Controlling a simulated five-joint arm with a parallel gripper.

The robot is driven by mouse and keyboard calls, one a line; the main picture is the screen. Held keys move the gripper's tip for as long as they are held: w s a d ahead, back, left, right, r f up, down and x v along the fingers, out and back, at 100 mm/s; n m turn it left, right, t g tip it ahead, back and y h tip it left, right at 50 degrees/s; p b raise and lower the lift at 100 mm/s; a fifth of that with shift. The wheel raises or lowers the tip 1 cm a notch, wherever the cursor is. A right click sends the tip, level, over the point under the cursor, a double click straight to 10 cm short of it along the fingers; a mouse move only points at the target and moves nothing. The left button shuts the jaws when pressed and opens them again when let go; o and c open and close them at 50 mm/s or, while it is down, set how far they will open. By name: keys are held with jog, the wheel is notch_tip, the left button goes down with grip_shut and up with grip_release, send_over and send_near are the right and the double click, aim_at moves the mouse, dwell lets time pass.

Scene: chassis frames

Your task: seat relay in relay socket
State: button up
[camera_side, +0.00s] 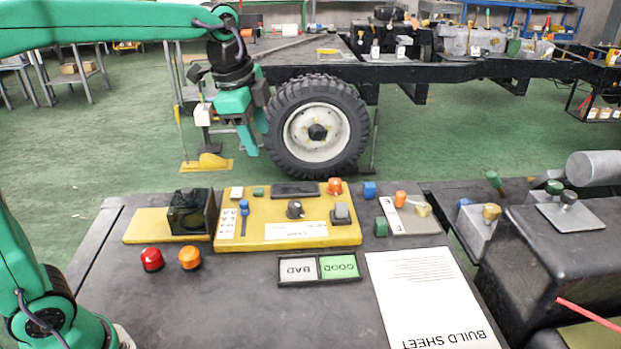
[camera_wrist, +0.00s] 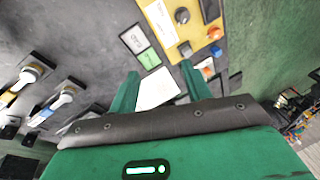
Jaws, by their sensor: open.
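My gripper (camera_side: 254,138) is open and empty, raised above the table with the truck wheel behind it in the side view. In the wrist view, its two green fingers (camera_wrist: 160,86) stand apart with the white build sheet between and beyond them. A yellow panel (camera_side: 290,231) carries a black knob, a blue-topped slider, an orange button and a grey block (camera_side: 341,212). A dark box (camera_side: 190,212) stands on a yellow plate at the panel's left. I cannot tell for sure which of these is the relay or the relay socket.
Red (camera_side: 152,259) and orange (camera_side: 190,257) caps sit front left. A GOOD/BAD sign (camera_side: 319,269) and a build sheet (camera_side: 420,300) lie on the table. Small blue (camera_side: 369,190) and green (camera_side: 381,227) blocks are near a grey plate. Dark fixtures stand right.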

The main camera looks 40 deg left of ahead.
jog(key=s+a+f+n+t, duration=0.1)
jog(key=s+f+n, duration=0.2)
jog(key=s+n, duration=0.3)
jog(key=s+a+f+n+t, duration=0.1)
jog(key=s+f+n, duration=0.2)
jog(key=s, duration=0.9)
jog(key=n, duration=0.3)
jog(key=shift+s+a, duration=0.3)
jog(key=shift+a, duration=0.1)
